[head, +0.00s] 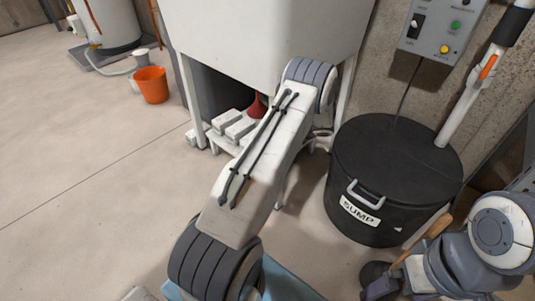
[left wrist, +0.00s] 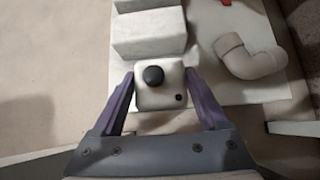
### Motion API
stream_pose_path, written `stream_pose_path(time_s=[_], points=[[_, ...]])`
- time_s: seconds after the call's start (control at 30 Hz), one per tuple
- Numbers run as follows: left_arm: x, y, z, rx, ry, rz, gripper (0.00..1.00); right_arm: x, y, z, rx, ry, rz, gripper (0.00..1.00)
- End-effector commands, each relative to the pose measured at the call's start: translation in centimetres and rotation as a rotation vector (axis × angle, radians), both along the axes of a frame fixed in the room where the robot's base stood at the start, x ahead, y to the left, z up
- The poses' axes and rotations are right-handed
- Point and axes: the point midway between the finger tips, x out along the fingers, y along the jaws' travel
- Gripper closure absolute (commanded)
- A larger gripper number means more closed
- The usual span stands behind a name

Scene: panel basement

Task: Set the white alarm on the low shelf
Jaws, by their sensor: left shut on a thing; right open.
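The white alarm (left wrist: 158,97) is a small box with a black round knob and a small black dot. My left gripper (left wrist: 158,78) is shut on it, one purple finger on each side. The low shelf (left wrist: 258,95) is the pale board under and beyond the alarm. I cannot tell whether the alarm touches it. In the head view the shelf (head: 226,146) is under the white tub, and my left arm hides the left gripper and the alarm. My right gripper (head: 397,283) is open at the lower right.
Pale blocks (head: 240,129) and a red item (head: 257,106) are on the shelf. The left wrist view shows a block (left wrist: 150,35) just beyond the alarm and a pipe elbow (left wrist: 250,57) to its right. A black sump bin (head: 390,150) stands right; an orange bucket (head: 152,85) stands left.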

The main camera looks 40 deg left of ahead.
Motion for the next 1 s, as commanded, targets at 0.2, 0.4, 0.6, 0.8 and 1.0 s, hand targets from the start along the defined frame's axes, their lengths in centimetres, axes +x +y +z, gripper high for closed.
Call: stream_pose_path(time_s=[0.2, 0.4, 0.6, 0.8, 1.0], points=[[-1.5, 3.7, -2.8, 0.001, -0.001, 0.003, 0.86, 0.0, 0.0, -3.3, 0.0, 0.0, 0.0, 0.0], [-1.8, 4.5, -3.3, 0.001, -0.002, -0.001, 0.86, 0.0, 0.0, -3.8, 0.0, 0.0, 0.0, 0.0], [-1.8, 4.5, -6.0, 0.0, -0.001, -0.001, 0.86, 0.0, 0.0, -6.3, 0.0, 0.0, 0.0, 0.0], [-1.8, 4.5, -7.0, 0.001, -0.002, -0.001, 0.86, 0.0, 0.0, -7.2, 0.0, 0.0, 0.0, 0.0], [-1.8, 4.5, -6.9, 0.001, -0.002, -0.001, 0.86, 0.0, 0.0, -7.0, 0.0, 0.0, 0.0, 0.0]])
